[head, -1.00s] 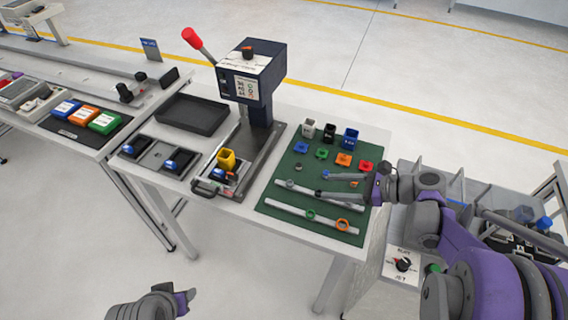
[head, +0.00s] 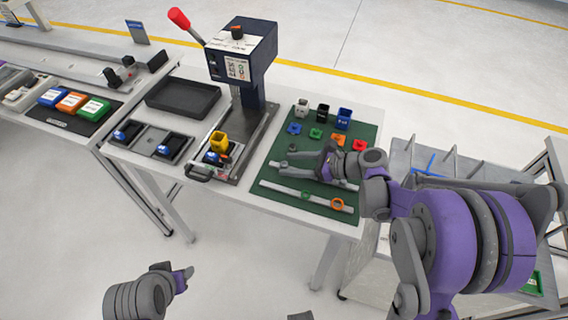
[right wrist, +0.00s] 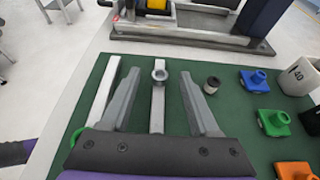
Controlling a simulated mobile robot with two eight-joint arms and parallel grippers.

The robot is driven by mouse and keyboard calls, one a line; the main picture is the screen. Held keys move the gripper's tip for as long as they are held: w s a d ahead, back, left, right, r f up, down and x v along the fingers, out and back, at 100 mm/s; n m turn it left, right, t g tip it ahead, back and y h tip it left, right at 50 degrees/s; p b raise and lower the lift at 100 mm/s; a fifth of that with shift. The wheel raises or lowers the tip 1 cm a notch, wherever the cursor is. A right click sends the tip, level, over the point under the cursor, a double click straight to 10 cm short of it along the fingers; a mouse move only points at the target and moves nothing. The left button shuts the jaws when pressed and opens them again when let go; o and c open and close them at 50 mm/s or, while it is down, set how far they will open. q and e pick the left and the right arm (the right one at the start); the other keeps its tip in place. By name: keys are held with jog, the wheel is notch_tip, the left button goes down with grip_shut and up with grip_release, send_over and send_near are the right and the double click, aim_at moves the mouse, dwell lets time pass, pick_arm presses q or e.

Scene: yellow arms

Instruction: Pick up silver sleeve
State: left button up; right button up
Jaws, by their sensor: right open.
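A small grey cylinder with a dark open top, which looks like the silver sleeve (right wrist: 211,85), stands on the green mat in the right wrist view. It is just right of my right gripper's right finger, outside the jaws. In the head view it is a small grey spot (head: 292,148) by the fingers. My right gripper (right wrist: 158,76) is open and empty, low over the mat. A silver ring (right wrist: 159,73) on a pale bar lies between its fingertips as seen from the wrist. My left gripper (head: 186,277) is at the lower left, away from the table; its jaws are unclear.
Blue (right wrist: 254,80), green (right wrist: 273,122) and orange (right wrist: 296,170) flanged pieces stand right of the sleeve. A grey cup (head: 302,108) and other cups line the mat's back. A press (head: 240,60) stands left.

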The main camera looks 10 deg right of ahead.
jog(key=shift+c, duration=0.2)
grip_shut()
dwell(0.3)
